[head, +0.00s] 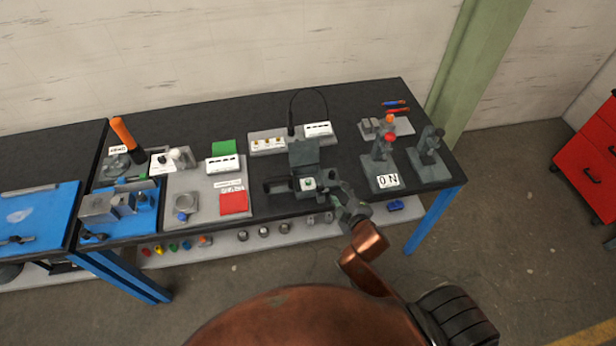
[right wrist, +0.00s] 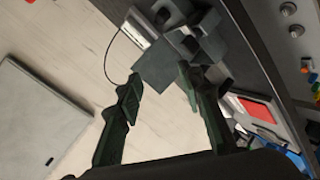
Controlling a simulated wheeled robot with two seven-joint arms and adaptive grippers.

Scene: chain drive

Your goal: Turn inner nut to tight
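My right gripper (head: 338,194) is at the front edge of the dark bench, just right of a grey block fixture (head: 304,154). A small pale green and white piece (head: 308,184) shows at the front of this fixture. I cannot tell whether it is the inner nut; no nut can be made out clearly. In the right wrist view my right gripper (right wrist: 158,83) has its two dark green fingers spread apart, with nothing between them. The grey blocks (right wrist: 158,68) lie beyond the fingertips. My left gripper is not in view.
Left of the fixture are a grey tray (head: 207,212) with a red square (head: 233,203), and a blue plate (head: 147,219). Right are grey stands, one with a red knob (head: 389,138). A black cable (head: 308,91) arches behind. Several knobs line the lower shelf.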

